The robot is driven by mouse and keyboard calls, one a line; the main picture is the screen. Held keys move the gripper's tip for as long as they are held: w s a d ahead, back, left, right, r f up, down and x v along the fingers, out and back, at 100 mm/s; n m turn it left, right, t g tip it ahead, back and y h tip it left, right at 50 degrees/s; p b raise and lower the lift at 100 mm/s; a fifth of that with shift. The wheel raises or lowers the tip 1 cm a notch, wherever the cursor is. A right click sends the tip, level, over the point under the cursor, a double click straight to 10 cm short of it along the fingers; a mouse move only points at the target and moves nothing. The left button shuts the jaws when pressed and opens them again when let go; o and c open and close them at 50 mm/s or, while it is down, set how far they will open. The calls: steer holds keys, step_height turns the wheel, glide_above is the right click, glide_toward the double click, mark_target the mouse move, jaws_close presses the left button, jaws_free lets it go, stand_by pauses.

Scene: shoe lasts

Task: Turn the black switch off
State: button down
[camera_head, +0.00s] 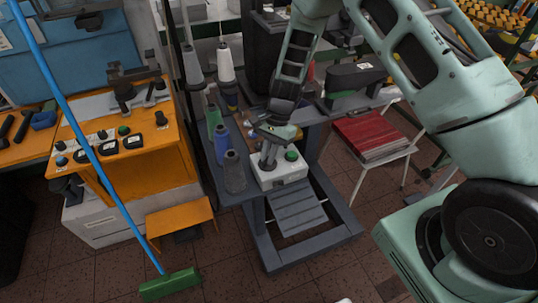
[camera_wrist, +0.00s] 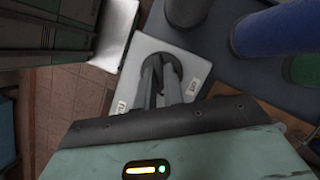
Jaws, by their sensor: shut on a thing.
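A white switch box (camera_head: 279,175) sits on the corner of a dark grey machine table; it also shows in the wrist view (camera_wrist: 140,52).
A thread cone (camera_head: 225,63) stands behind. An orange machine (camera_head: 140,135) and a blue-handled broom (camera_head: 170,284) are at left. A chair with a red stack (camera_head: 371,136) is at right.

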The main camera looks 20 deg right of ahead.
steer(key=n+h+b, duration=0.1)
steer(key=n, duration=0.1)
steer(key=n+g+b, duration=0.1)
steer(key=n, duration=0.2)
steer(key=shift+w+a+f+n+h, duration=0.1)
steer(key=shift+w+n+h, duration=0.05)
steer(key=shift+n+h, duration=0.2)
steer(key=n+h, duration=0.1)
steer(key=n, duration=0.1)
steer(key=n+h+b, duration=0.1)
steer(key=n, duration=0.2)
steer(key=shift+a+g, duration=0.15)
steer(key=shift+g, duration=0.25)
steer(key=shift+n+b, duration=0.25)
steer(key=shift+b, duration=0.05)
steer(key=c, duration=1.5)
jaws_free()
steer(key=b+v, duration=0.4)
steer(key=v, duration=1.3)
steer(key=shift+w+r, duration=0.15)
steer(key=shift+r, duration=0.15)
steer(key=shift+a, duration=0.1)
